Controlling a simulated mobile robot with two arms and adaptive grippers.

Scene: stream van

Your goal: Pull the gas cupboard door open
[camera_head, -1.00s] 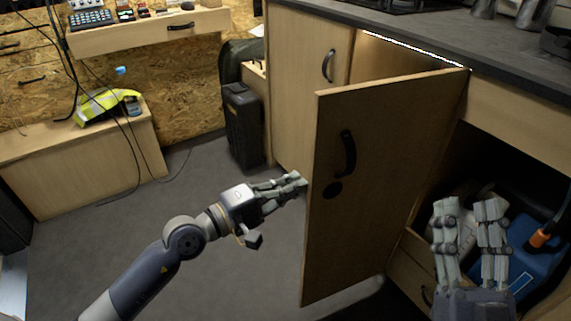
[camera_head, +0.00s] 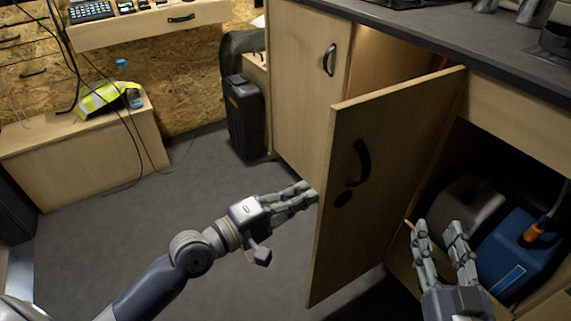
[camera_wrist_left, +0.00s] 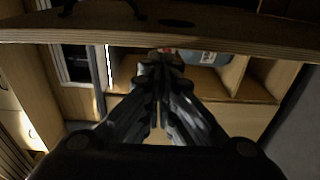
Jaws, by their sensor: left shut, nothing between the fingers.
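The gas cupboard door (camera_head: 400,150) stands swung out from the cupboard front, with its black handle (camera_head: 360,163) and a dark round spot on the face toward me. My left gripper (camera_head: 316,192) is shut and empty, its fingertips at the door's free edge; contact is unclear. In the left wrist view the door's edge (camera_wrist_left: 80,37) runs across the top, just beyond the left fingers (camera_wrist_left: 160,58). My right gripper (camera_head: 438,224) has its fingers apart, right of the door, before the open compartment. A blue container (camera_head: 515,250) with an orange part sits inside.
A closed cupboard door (camera_head: 300,90) stands left of the open one, under the dark worktop (camera_head: 440,30). A black case (camera_head: 243,120) stands on the floor behind. The grey floor (camera_head: 190,180) on the left is clear.

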